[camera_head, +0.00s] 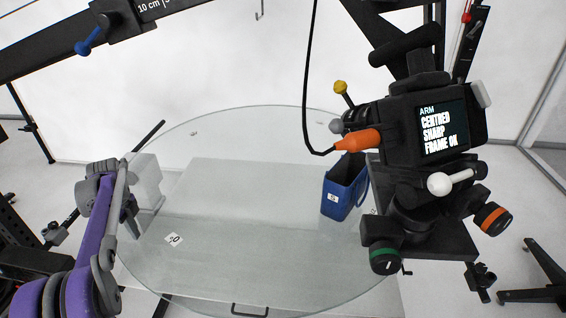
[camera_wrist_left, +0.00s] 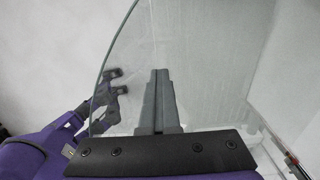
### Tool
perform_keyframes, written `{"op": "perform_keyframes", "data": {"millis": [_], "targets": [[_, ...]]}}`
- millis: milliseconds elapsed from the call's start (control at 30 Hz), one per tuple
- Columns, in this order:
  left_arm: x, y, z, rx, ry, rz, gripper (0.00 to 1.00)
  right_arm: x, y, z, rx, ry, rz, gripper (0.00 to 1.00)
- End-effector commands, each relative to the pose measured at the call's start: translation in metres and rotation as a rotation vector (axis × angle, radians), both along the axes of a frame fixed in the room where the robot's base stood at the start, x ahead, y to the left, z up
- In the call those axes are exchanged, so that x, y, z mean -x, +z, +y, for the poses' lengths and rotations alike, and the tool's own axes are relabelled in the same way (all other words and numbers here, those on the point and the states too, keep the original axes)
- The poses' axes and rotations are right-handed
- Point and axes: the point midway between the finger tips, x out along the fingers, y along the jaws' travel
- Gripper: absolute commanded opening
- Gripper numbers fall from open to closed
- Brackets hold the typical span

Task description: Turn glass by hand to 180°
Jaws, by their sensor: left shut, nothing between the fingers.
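The round glass plate (camera_head: 235,235) lies flat and fills the middle of the head view. A white label reading 90 (camera_head: 174,239) sits near its front left edge, and other small labels near its rim are too small to read. A blue bag-shaped object (camera_head: 338,201) stands on its right part. My left gripper (camera_head: 134,226) is at the left rim of the glass, shut and empty. In the left wrist view its closed fingers (camera_wrist_left: 160,75) lie over the glass (camera_wrist_left: 215,65); whether they touch it I cannot tell. My right gripper is not in view.
A black camera rig (camera_head: 410,130) with a screen reading "ARM CENTRED SHARP FRAME OK" stands at the right, over the glass edge. A black beam (camera_head: 60,52) crosses the upper left, and a black cable (camera_head: 306,90) hangs down. The left and front glass is clear.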

Motion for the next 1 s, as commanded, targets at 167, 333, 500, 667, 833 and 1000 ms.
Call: {"op": "perform_keyframes", "data": {"millis": [167,333,500,667,833,1000], "targets": [[-0.002,-0.003,0.002,0.001,0.0,0.002,0.0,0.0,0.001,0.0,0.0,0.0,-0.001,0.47],[-0.008,-0.002,0.008,0.0,0.0,0.001,0.0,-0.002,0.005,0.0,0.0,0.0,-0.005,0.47],[-0.014,-0.001,0.014,0.0,0.0,0.001,0.0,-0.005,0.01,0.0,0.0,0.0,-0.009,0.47],[-0.02,-0.001,0.019,0.001,0.001,0.001,0.0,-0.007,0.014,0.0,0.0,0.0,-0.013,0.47],[-0.025,0.0,0.024,0.001,0.001,0.002,0.0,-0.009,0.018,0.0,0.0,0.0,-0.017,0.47],[-0.027,-0.001,0.026,0.001,0.0,0.002,0.0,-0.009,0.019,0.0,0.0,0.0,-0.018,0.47]]}}
